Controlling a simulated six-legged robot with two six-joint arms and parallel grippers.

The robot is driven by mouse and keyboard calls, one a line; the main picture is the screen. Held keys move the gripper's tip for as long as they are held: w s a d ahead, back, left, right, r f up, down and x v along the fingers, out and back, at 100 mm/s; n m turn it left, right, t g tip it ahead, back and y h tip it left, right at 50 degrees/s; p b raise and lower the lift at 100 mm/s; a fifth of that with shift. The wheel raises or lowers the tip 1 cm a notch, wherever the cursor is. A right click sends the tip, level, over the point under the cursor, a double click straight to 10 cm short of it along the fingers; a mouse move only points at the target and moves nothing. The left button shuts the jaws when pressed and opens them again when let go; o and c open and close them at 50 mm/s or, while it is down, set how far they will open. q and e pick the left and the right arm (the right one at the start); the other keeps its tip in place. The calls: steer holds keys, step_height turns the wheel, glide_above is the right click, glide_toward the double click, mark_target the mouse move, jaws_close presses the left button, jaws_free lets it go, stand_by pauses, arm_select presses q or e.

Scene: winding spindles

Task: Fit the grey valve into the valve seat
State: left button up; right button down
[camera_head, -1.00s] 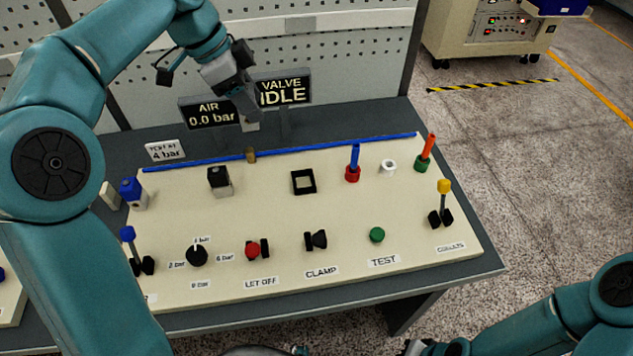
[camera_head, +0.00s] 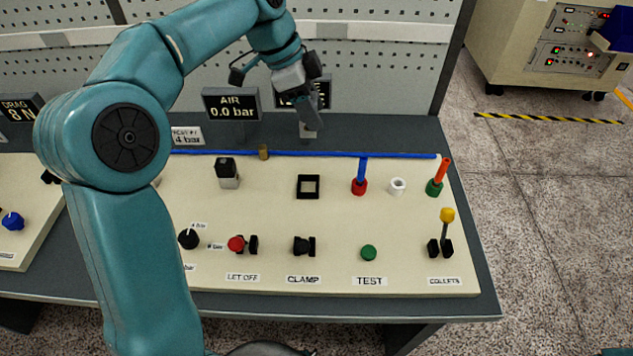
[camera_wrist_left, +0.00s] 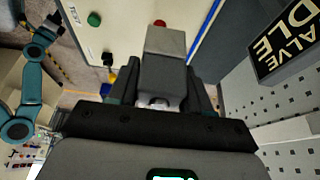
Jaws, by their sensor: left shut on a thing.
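My left gripper (camera_head: 308,118) is shut on a grey block, which I take to be the grey valve (camera_head: 308,132). It holds the valve above the back edge of the panel, in front of the VALVE sign. In the left wrist view the valve (camera_wrist_left: 165,42) juts out from between the fingers, its upper end lighter grey. The black square frame on the panel, seemingly the valve seat (camera_head: 299,187), is empty. The valve is behind it and well clear of it. Part of my right arm shows in the left wrist view; its gripper (camera_wrist_left: 47,27) is too small to read.
The cream panel (camera_head: 330,220) carries a black-topped grey block (camera_head: 227,174), a red socket with a blue peg (camera_head: 362,172), a white ring (camera_head: 397,186), a green socket with an orange peg (camera_head: 440,175) and a yellow-topped lever (camera_head: 447,216). A blue rod (camera_head: 350,154) runs along its back.

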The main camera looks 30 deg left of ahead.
arm_select(q)
glide_above(317, 184)
steer(key=a, duration=0.1)
step_height(317, 184, down, 14)
steer(key=shift+s+a+f, duration=0.1)
steer(key=shift+s+f, duration=0.1)
steer(key=shift+f, duration=0.85)
steer(key=shift+s+f, duration=0.2)
steer(key=shift+f, duration=0.8)
steer(key=shift+f+b, duration=0.2)
steer(key=shift+b, duration=0.2)
steer(key=o, duration=1.1)
steer(key=shift+r, duration=0.1)
steer(key=shift+r+p, duration=0.3)
steer(key=v, duration=1.1)
steer(key=shift+s+a+r, duration=0.1)
steer(key=shift+a+r, duration=0.05)
steer(key=shift+r, duration=0.1)
